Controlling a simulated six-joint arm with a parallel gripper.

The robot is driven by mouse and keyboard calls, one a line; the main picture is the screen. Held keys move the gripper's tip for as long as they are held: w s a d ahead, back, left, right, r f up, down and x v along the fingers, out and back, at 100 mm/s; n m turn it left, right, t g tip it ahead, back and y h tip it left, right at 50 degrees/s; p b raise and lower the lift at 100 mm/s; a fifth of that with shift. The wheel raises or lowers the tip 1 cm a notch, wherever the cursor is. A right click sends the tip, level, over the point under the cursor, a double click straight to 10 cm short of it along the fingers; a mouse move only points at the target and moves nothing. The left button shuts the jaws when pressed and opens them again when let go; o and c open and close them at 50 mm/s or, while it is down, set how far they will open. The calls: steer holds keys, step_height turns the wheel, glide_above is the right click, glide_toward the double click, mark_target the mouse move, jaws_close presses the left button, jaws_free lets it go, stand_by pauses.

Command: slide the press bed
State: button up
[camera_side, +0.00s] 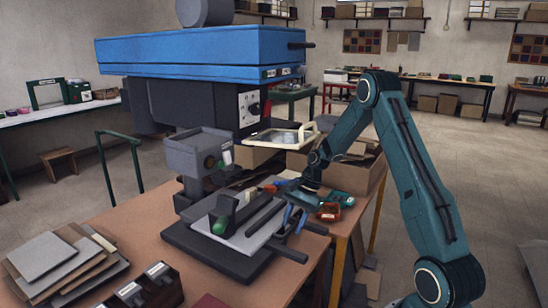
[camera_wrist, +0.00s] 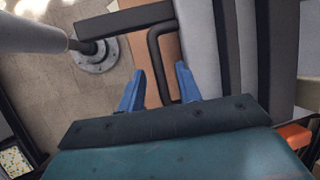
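The press bed (camera_side: 245,240) is a flat pale grey plate on a dark base, with dark bars across it, at the front of the bench in the side view. My gripper (camera_side: 294,221) is low at the bed's right edge, its blue fingers pointing down. In the wrist view my gripper (camera_wrist: 160,70) has its two blue fingers apart. A dark U-shaped handle (camera_wrist: 160,78) lies between and below them, beside the bed's grey and dark strips (camera_wrist: 234,45). I cannot tell whether a finger touches the handle. Nothing is held.
A grey box-shaped unit (camera_side: 196,152) stands behind the bed, under a large blue-topped machine (camera_side: 200,50). A cardboard box (camera_side: 350,178) and small tools (camera_side: 335,205) lie close behind my gripper. Stacked boards (camera_side: 50,258) and a dark tray (camera_side: 150,288) occupy the bench's left front.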

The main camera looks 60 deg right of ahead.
steer(key=shift+d+r, duration=0.1)
steer(key=shift+r, duration=0.05)
steer(key=v, duration=1.1)
steer(key=shift+r, duration=0.4)
steer(key=shift+s, duration=0.15)
steer(key=s+a+n+g, duration=0.1)
steer(key=s+a+g, duration=0.15)
steer(key=s, duration=0.35)
steer(key=a+r+n+t+h, duration=0.1)
steer(key=a+r+h, duration=0.15)
steer(key=a, duration=0.35)
steer(key=a+r+n+t+h, duration=0.1)
steer(key=a+r+n+h, duration=0.15)
steer(key=a, duration=0.25)
steer(key=w+d+f+m+h, duration=0.1)
steer(key=w+f+m+h, duration=0.2)
steer(key=w+m+h, duration=0.1)
steer(key=shift+w+d+f+m, duration=0.25)
steer(key=shift+w+m, duration=0.4)
steer(key=shift+w, duration=0.4)
steer(key=shift+f, duration=0.1)
steer(key=shift+x, duration=6.8)
